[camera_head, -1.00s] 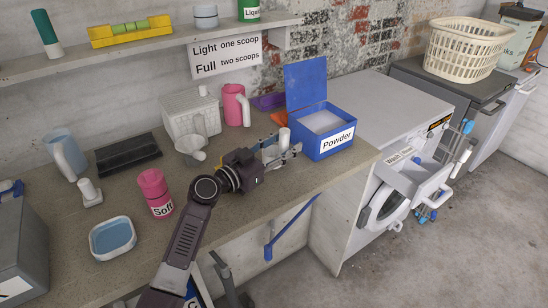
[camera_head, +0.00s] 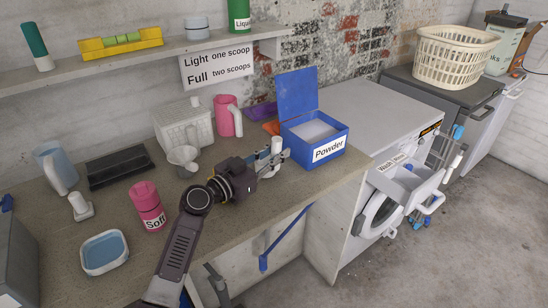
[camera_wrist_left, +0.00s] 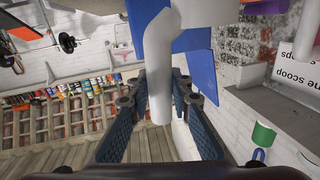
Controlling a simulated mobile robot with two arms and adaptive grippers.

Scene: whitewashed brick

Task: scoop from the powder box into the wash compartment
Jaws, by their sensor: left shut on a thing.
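The blue powder box (camera_head: 302,152), labelled "Powder", stands at the counter's right end with its lid (camera_head: 297,92) up and pale powder (camera_head: 312,130) inside. My left gripper (camera_head: 274,158) is just left of the box, shut on a white scoop handle (camera_head: 276,147). My right gripper is not in view.
The washer top (camera_head: 365,108) is clear.

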